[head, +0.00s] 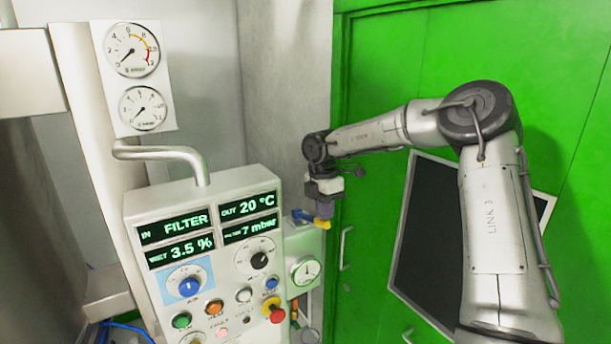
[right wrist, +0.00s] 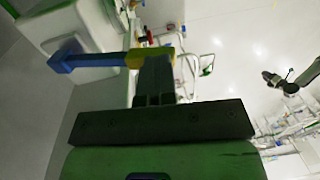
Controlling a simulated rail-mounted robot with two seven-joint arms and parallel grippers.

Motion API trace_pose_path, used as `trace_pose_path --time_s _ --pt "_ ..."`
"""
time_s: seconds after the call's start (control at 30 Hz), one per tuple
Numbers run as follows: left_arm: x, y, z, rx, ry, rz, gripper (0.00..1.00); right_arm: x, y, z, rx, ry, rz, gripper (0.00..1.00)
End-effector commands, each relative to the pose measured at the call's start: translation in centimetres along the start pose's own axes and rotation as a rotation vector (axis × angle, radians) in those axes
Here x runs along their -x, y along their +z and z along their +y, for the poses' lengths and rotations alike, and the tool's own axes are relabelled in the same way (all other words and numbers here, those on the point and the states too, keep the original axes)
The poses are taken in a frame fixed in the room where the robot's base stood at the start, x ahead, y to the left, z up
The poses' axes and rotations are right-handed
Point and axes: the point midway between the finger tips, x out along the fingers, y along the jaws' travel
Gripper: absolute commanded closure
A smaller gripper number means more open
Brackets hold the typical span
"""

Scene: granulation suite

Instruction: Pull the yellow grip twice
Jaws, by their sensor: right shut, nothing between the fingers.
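The yellow grip (head: 321,223) is at the right end of a blue lever (head: 302,215), beside the right edge of the control panel. In the right wrist view the yellow grip (right wrist: 137,59) shows at the end of the blue lever (right wrist: 88,62), just past my dark fingers. My right gripper (head: 324,210) points down at the yellow grip, its fingers shut with nothing held between them. The fingertips overlap the grip in the picture, and I cannot tell whether they touch it. My left gripper is not in view.
The control panel (head: 165,212) with displays, knobs and buttons stands left of the lever. A small round gauge (head: 305,270) sits below the lever. Two dial gauges (head: 132,49) are at upper left. A green door or wall (head: 385,80) with a dark panel (head: 430,235) lies behind my right arm.

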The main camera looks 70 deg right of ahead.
Motion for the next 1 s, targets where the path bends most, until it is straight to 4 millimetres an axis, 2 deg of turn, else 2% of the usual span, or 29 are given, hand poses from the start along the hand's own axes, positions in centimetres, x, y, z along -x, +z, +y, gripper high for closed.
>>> trace_pose_path --time_s 0.07,0.33,0.4,0.7,1.0 --pt "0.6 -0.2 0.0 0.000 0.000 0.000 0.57 -0.1 0.2 -0.1 -0.002 -0.018 -0.003 1.00" --pt "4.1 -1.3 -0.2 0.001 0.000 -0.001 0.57 4.6 0.8 0.6 -0.011 -0.001 -0.001 1.00" --pt "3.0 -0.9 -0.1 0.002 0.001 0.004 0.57 4.8 0.8 -0.3 -0.009 0.004 -0.002 1.00" --pt "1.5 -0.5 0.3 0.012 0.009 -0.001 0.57 8.8 0.7 -4.5 -0.011 0.007 0.000 1.00" --pt "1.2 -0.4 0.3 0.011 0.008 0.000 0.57 10.7 0.7 -6.5 -0.011 0.006 0.001 1.00"
